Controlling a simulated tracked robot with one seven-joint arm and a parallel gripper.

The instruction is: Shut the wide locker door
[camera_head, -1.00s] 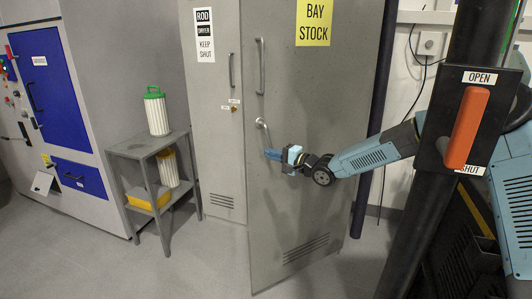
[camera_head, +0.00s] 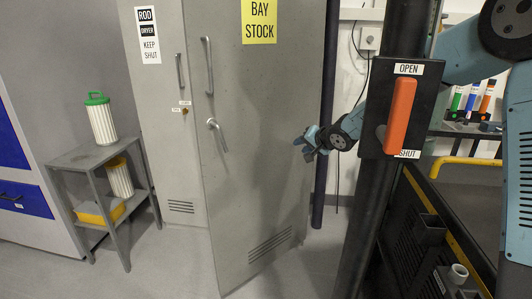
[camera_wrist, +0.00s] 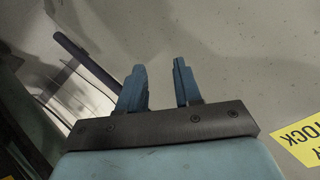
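The wide locker door (camera_head: 255,170) is grey with a yellow BAY STOCK label. It stands open in the head view, its left edge swung out toward me and its bottom edge slanting back to the right. A bent lever handle (camera_head: 214,127) sits near its left edge, under a long vertical pull (camera_head: 208,66). My gripper (camera_head: 309,147) is in front of the door's right part, well right of the lever. In the wrist view the two blue fingers (camera_wrist: 158,68) are apart with nothing between them. A pale door surface and a corner of the yellow label (camera_wrist: 301,138) show beyond them.
A narrow locker (camera_head: 155,100) adjoins on the left. A small grey rack (camera_head: 95,160) with filter cartridges and a yellow tray stands farther left. A dark post with an orange OPEN/SHUT handle (camera_head: 400,115) stands right, close to my arm. The floor before the door is clear.

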